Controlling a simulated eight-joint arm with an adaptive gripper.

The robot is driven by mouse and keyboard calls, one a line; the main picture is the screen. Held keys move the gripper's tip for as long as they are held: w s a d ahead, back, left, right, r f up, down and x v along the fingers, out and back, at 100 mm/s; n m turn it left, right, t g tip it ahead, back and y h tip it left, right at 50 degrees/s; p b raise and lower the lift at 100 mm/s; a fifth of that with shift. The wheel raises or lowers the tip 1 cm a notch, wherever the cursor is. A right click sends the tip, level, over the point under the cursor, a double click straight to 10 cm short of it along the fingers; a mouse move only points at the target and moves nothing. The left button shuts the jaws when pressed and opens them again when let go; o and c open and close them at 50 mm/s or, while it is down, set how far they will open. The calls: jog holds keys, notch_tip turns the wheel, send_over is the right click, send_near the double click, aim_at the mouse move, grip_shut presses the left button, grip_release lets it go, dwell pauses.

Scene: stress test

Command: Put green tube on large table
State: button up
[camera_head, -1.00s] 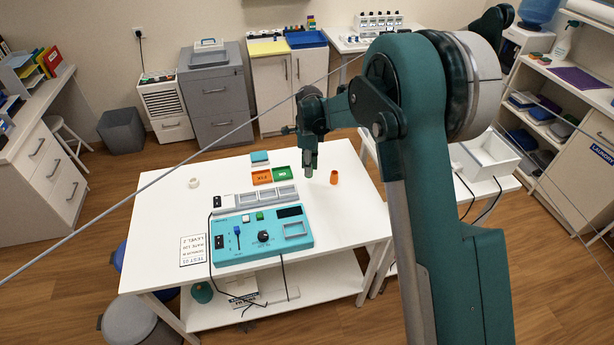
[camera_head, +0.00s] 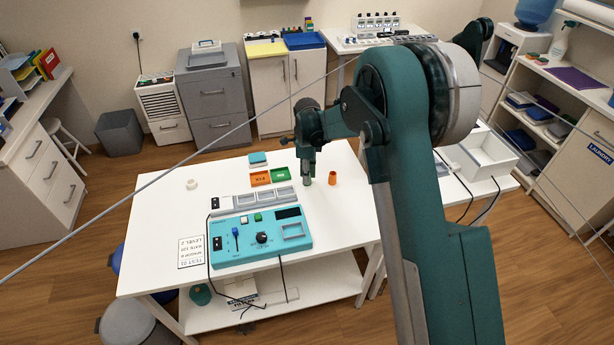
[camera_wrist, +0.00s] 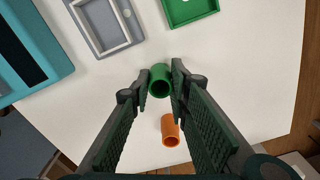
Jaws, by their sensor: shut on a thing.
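The green tube (camera_wrist: 159,79) is upright between my gripper's fingertips in the wrist view, its open top facing the camera. My gripper (camera_wrist: 160,82) is shut on it. In the head view my gripper (camera_head: 306,176) hangs low over the right part of the large white table (camera_head: 345,218), and the tube is mostly hidden behind the fingers. I cannot tell whether the tube touches the tabletop. An orange tube (camera_head: 332,178) stands on the table just right of my gripper. It also shows in the wrist view (camera_wrist: 170,131), nearer the camera's lower edge.
A teal control panel (camera_head: 226,246) lies left of my gripper, with grey trays (camera_head: 243,201) behind it. Green (camera_head: 280,175) and orange (camera_head: 260,178) trays sit close by on the left. The tabletop in front and right of the orange tube is clear.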

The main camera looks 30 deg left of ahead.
jog(key=shift+f, duration=0.15)
jog(key=o, duration=0.8)
jog(key=shift+r, duration=0.2)
notch_tip(320, 180, up, 12)
jog(key=p, duration=0.1)
dwell(0.3)
dwell(0.5)
dwell(0.3)
